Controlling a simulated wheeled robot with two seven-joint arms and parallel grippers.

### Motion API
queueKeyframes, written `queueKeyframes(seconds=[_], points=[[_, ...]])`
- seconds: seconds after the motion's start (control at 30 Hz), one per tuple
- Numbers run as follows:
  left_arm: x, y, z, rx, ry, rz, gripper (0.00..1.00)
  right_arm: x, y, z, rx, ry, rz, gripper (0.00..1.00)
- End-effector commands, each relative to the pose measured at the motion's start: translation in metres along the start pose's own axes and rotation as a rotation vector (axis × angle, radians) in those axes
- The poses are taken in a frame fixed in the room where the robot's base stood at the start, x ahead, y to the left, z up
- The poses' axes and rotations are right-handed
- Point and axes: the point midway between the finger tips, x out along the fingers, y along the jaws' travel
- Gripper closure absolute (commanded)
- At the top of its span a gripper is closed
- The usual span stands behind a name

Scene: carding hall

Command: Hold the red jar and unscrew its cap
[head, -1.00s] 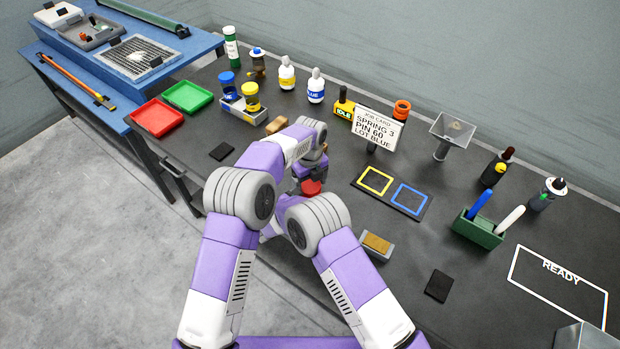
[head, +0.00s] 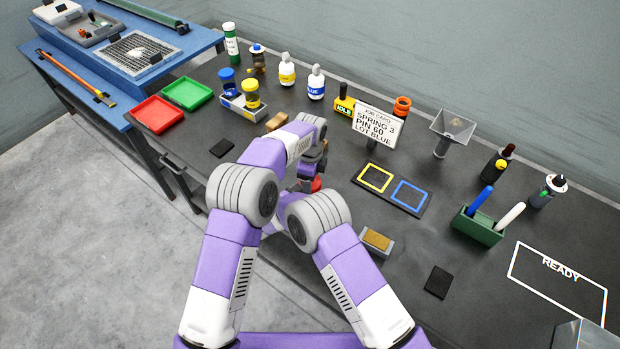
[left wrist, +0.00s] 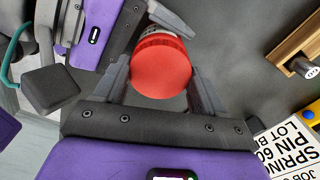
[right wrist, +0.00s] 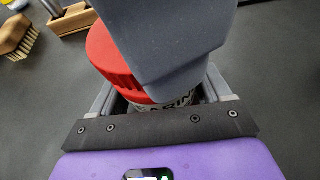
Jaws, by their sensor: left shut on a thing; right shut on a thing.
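The jar's red cap (head: 316,184) shows in the head view as a small patch between my arms. In the left wrist view the cap (left wrist: 160,68) faces the camera, and my left gripper (left wrist: 160,88) is shut on its sides. In the right wrist view the cap (right wrist: 107,58) sits on the jar (right wrist: 182,104), whose pale label is partly visible. My right gripper (right wrist: 165,98) is shut on the jar body below the cap. A grey finger of my left gripper hides part of the jar and cap there. I cannot tell whether the cap is loose.
A job card (head: 377,127) stands behind and right of the jar. A pad with yellow and blue squares (head: 391,190) lies to the right, and a tan-topped block (head: 377,240) is nearer. A wooden brush (right wrist: 16,36) lies close by. Bare bench lies around the dark pad (head: 438,282).

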Motion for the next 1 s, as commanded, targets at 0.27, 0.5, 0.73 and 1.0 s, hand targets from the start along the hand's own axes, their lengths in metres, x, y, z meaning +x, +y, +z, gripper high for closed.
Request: queueKeyframes(seconds=[0.27,0.5,0.73,1.0], points=[[-0.0008,-0.0003,-0.0002,-0.552,-0.001,-0.002,0.66,-0.0001,0.0001,0.0004,0.001,-0.001,0.000,1.00],[-0.0010,-0.0002,-0.0002,-0.947,0.000,-0.001,0.66,0.0000,0.0000,0.0004,0.001,-0.001,0.000,1.00],[-0.0010,-0.0002,0.0000,-1.051,0.000,-0.001,0.66,0.0000,0.0000,0.0003,0.001,-0.001,0.000,1.00],[-0.0011,-0.0002,0.0000,-1.049,0.000,-0.001,0.21,0.0000,-0.0001,0.0003,0.001,-0.001,0.000,1.00]])
